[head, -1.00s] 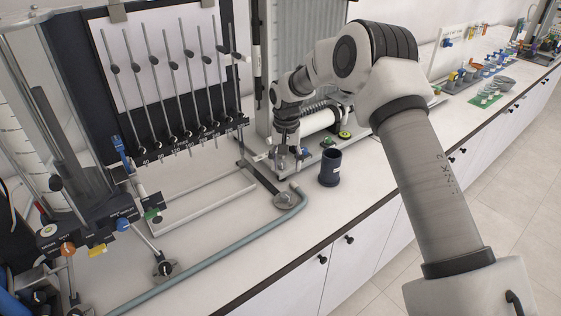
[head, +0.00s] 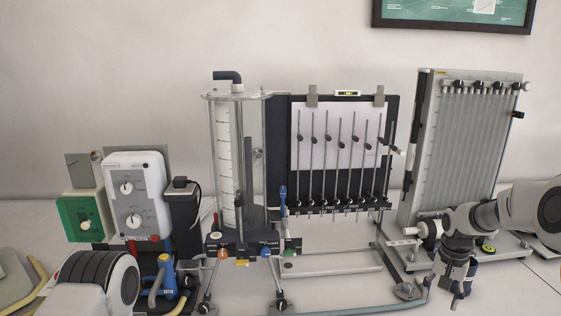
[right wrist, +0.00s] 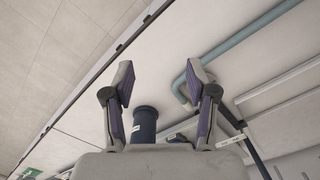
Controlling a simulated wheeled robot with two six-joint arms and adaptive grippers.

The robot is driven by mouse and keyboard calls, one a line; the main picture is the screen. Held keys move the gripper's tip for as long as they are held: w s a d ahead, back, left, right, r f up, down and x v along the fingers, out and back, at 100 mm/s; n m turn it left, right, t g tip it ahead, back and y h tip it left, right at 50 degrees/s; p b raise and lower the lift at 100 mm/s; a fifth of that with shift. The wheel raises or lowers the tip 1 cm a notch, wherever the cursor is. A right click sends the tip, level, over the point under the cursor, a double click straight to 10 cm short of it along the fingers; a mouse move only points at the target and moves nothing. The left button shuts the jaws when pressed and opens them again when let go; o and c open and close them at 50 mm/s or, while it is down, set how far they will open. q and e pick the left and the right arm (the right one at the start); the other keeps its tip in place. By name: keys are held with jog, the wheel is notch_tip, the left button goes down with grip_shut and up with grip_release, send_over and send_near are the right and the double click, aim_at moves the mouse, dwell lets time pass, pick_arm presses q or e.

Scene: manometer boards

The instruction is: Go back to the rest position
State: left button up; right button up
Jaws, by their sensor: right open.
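My right gripper (head: 456,286) hangs pointing down at the lower right of the head view, in front of the tall grey multi-tube board (head: 462,140). In the right wrist view its two fingers (right wrist: 160,82) are spread apart with nothing between the tips. A dark cup (right wrist: 145,122) stands on the bench beyond the fingers; in the head view it is largely hidden by the gripper. A rounded white and black part of my left arm shows at the lower left of the head view. My left gripper is not visible.
A white control box (head: 137,195) and a green box (head: 80,217) stand left. A grey-blue hose (right wrist: 240,40) runs along the bench near the right gripper.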

jog(key=s+a+f+n+g+b, duration=0.15)
jog(key=s+a+f, duration=0.35)
jog(key=s+f, duration=0.6)
jog(key=s+a+f+n+g+b, duration=0.1)
jog(key=s+a+f+g+b, duration=0.2)
jog(key=s+f, duration=0.8)
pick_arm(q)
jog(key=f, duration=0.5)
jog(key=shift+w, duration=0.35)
pick_arm(e)
jog(key=s+a+f+n+t, duration=0.2)
jog(key=s+a+f, duration=0.1)
jog(key=s, duration=0.4)
jog(key=s+a+f+n+t, duration=0.2)
jog(key=s+a+f, duration=0.1)
jog(key=s, duration=0.4)
jog(key=shift+s+f+t, duration=0.2)
jog(key=shift+s+t, duration=0.1)
jog(key=shift+t, duration=0.05)
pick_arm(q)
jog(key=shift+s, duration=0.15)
pick_arm(e)
jog(key=shift+s, duration=0.1)
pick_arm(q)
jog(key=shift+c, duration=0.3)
